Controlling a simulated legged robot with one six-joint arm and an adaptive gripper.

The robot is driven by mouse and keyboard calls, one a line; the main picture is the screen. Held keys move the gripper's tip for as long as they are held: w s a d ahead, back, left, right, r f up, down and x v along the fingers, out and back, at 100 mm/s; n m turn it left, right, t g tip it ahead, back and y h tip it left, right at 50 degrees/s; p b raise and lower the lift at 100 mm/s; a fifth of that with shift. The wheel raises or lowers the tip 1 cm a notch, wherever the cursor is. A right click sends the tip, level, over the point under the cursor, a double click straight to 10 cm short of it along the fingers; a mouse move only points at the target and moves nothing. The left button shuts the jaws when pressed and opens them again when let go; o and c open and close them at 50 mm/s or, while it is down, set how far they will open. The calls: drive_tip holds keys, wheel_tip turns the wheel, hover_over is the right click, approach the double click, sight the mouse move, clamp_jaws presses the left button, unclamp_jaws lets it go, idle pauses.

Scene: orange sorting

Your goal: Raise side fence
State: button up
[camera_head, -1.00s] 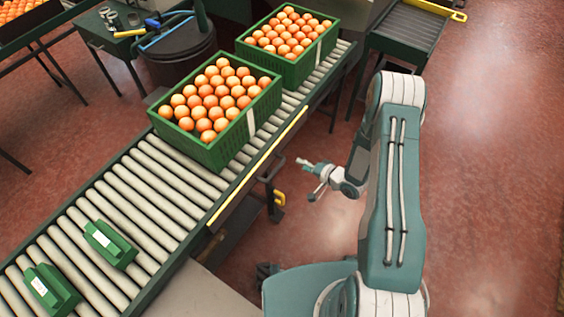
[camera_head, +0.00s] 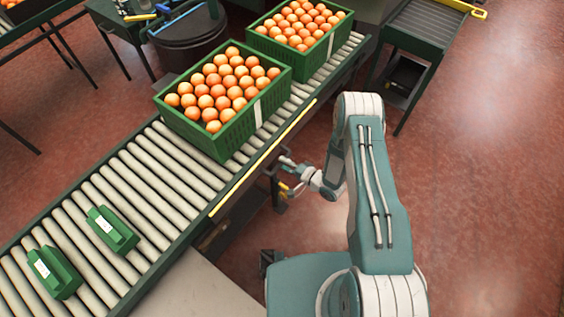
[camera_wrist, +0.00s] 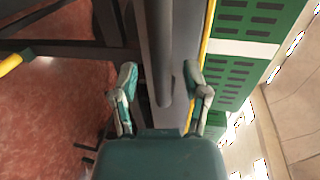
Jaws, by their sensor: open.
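The side fence (camera_head: 265,156) is a long bar with a yellow top edge along the near side of the roller conveyor. My gripper (camera_head: 288,174) is at the conveyor's near side, beside the fence. In the wrist view my gripper (camera_wrist: 162,92) is open, with one finger on each side of a dark grey bar (camera_wrist: 155,50). I cannot tell whether the fingers touch the bar. In the head view the fingertips are small and partly merge with the conveyor's frame.
Two green crates of oranges, one nearer (camera_head: 232,140) and one farther (camera_head: 322,50), stand on the rollers. Two green blocks (camera_head: 112,228) (camera_head: 52,272) lie on the left rollers. A yellow handle (camera_wrist: 10,63) shows left in the wrist view. Red floor on the right is clear.

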drive_tip(key=shift+w+a+f, duration=0.2)
drive_tip(key=shift+w+a, duration=0.2)
drive_tip(key=shift+a, duration=0.2)
clamp_jaws()
drive_tip(key=shift+r, duration=0.1)
wheel_tip(320, 180, up, 7)
drive_tip(key=shift+r, duration=0.15)
drive_tip(key=shift+w, duration=0.1)
unclamp_jaws()
drive_tip(key=shift+r, duration=0.1)
